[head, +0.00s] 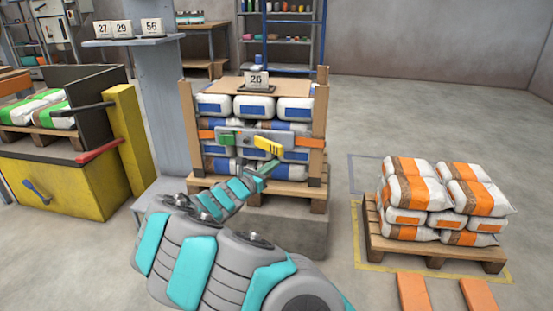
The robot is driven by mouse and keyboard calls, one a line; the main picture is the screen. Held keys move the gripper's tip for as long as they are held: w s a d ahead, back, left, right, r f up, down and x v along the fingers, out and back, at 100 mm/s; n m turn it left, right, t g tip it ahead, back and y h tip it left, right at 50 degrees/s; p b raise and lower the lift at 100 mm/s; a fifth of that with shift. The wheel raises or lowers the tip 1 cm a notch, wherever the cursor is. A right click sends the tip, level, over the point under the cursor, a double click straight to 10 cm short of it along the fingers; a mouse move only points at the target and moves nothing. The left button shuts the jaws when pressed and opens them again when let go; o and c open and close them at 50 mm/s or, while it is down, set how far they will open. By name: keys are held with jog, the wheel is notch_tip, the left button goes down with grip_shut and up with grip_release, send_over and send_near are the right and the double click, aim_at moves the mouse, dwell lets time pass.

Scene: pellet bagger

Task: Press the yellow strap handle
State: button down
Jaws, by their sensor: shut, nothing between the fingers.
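The yellow strap handle (270,146) is on a grey strap tool (240,137) at the front of a stack of white bags. It slants down to the right. A green part (227,138) sits on the left of the same tool. An orange strap (302,143) runs out to both sides of the tool. My gripper (271,166) is shut and empty, just below the right end of the yellow handle. I cannot tell whether its tip touches the handle. My arm comes up from the bottom of the view and hides part of the pallet's lower left.
The bag stack stands on a wooden pallet (240,184) between wooden corner boards, with a "26" sign (257,80) on top. A grey column (165,110) stands close on the left. A second pallet (440,252) of orange-banded bags is at right. Open floor lies behind it.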

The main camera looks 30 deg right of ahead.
jog(key=shift+s+a, duration=1)
dwell(0.7)
